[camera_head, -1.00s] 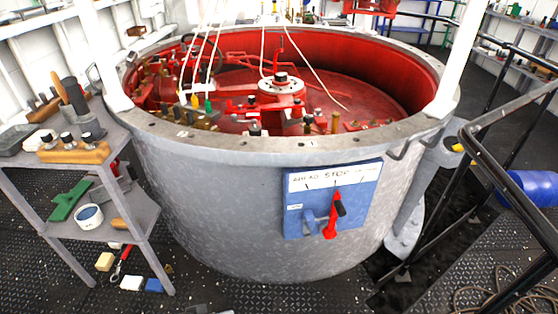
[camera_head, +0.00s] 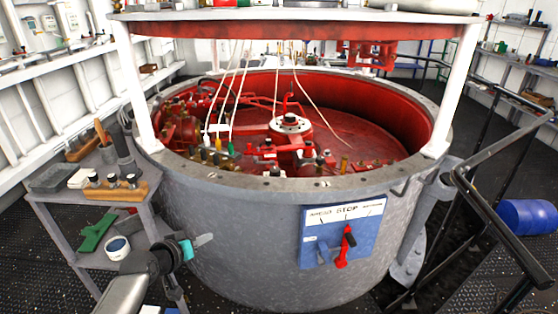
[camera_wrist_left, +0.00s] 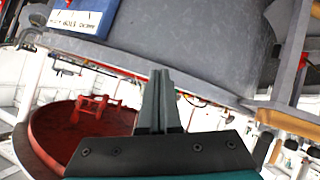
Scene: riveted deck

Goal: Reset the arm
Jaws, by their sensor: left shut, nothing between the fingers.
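My left gripper (camera_head: 203,241) is in front of the large grey drum (camera_head: 240,225), left of its blue control panel (camera_head: 372,238). Its fingers are together and empty, pointing right, with a visible gap to the panel. In the left wrist view the closed fingers (camera_wrist_left: 158,98) stand in the middle, and part of the panel (camera_wrist_left: 85,15) shows upside down at the upper left. My right gripper is not in view.
A grey shelf unit (camera_head: 68,226) with tools stands close to my left forearm. A white post (camera_head: 133,90) rises from the drum's rim. Black railings (camera_head: 500,215) and a blue barrel (camera_head: 527,217) are at the right. Free floor lies before the drum.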

